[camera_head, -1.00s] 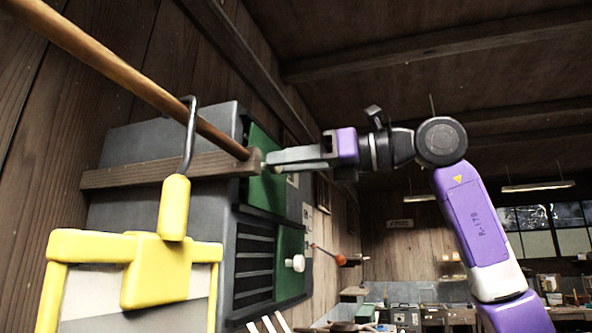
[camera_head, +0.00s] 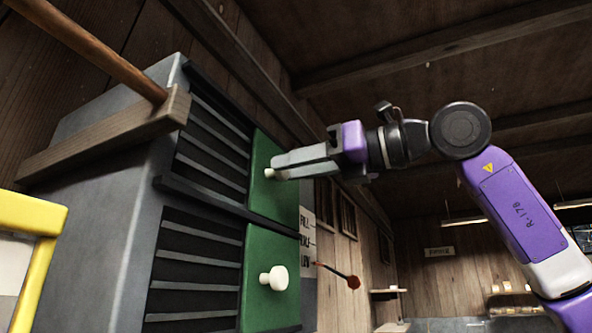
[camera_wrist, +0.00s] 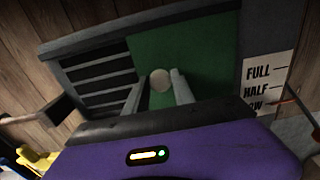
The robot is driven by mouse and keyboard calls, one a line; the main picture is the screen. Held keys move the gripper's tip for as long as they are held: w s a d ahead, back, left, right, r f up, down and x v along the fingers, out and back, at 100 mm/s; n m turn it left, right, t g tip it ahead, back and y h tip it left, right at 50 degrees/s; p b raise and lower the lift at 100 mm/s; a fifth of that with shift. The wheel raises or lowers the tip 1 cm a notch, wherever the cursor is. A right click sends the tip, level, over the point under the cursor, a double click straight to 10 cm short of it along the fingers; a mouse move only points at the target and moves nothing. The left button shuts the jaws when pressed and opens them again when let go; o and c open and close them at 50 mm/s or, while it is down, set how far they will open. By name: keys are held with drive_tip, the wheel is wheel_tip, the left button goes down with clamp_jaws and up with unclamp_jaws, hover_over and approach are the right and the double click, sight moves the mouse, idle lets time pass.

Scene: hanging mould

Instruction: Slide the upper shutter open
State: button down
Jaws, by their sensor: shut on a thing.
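The upper shutter (camera_head: 272,198) is a green panel with a pale round knob (camera_head: 269,173). It sits at the right side of its slatted vent (camera_head: 212,135), whose dark slats show uncovered to its left. My gripper (camera_head: 274,169) reaches in from the right and is shut on the knob. In the wrist view, the two fingers stand on either side of the knob (camera_wrist: 160,80), in front of the green panel (camera_wrist: 205,62). The lower shutter (camera_head: 262,300), with its own white knob (camera_head: 274,278), is also at the right of its slats.
A wooden pole with a crossbar (camera_head: 105,138) juts out in front of the grey cabinet (camera_head: 95,215) on the left. A yellow frame (camera_head: 50,215) is at lower left. A FULL/HALF/LOW label (camera_head: 307,238) and a red-tipped rod (camera_head: 345,280) lie right of the shutters.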

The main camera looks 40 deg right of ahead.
drive_tip(key=shift+d+r, duration=0.1)
drive_tip(key=shift+d, duration=0.2)
drive_tip(key=c, duration=1.1)
unclamp_jaws()
drive_tip(key=shift+w+d, duration=0.1)
drive_tip(key=shift+o, duration=0.2)
drive_tip(key=b+v, duration=0.2)
drive_tip(key=v, duration=0.5)
drive_tip(key=shift+s, duration=0.4)
